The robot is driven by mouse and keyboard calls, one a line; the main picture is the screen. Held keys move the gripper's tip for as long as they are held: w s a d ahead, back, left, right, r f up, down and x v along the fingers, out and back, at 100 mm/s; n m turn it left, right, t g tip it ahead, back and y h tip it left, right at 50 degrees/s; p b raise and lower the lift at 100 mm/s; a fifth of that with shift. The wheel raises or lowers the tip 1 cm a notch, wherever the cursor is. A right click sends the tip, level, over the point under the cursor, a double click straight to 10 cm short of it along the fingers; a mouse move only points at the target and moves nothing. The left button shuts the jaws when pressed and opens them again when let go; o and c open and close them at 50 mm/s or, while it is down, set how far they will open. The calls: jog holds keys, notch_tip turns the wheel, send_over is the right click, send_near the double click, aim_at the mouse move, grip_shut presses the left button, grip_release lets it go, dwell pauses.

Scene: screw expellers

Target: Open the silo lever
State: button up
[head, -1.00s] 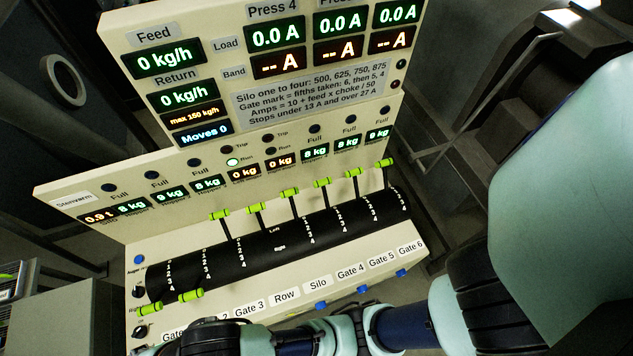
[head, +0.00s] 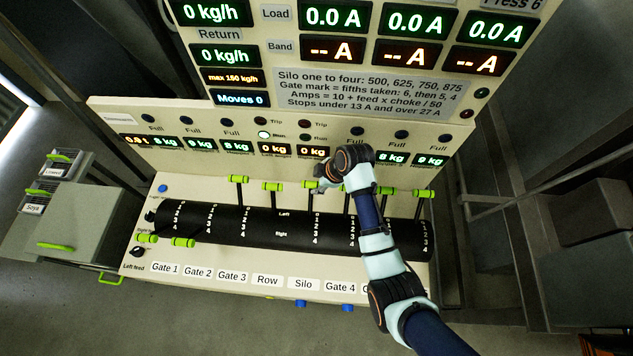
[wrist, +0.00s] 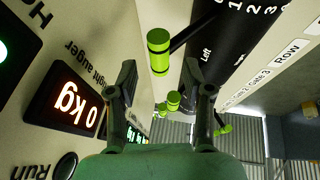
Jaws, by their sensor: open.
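The silo lever (head: 306,186) has a green cross handle on a dark rod. It stands tilted toward the back of the black slotted drum (head: 250,222), in line with the Silo label (head: 303,284). My gripper (head: 318,181) is right beside this handle, partly covering the area to its right. In the wrist view my open gripper (wrist: 159,75) has one finger on each side of the picture, and the silo lever's handle (wrist: 158,52) shows between and beyond them. I see no clear contact.
The row lever (head: 272,186) and gate 3 lever (head: 238,178) stand close to the left. Gate 5 (head: 388,190) and gate 6 (head: 424,193) levers stand to the right. My arm partly hides the gate 4 lever. The display panel (head: 130,116) rises behind.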

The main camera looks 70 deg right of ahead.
aim_at(314, 184)
jog(key=x, duration=0.3)
jog(key=shift+f, duration=0.2)
grip_shut()
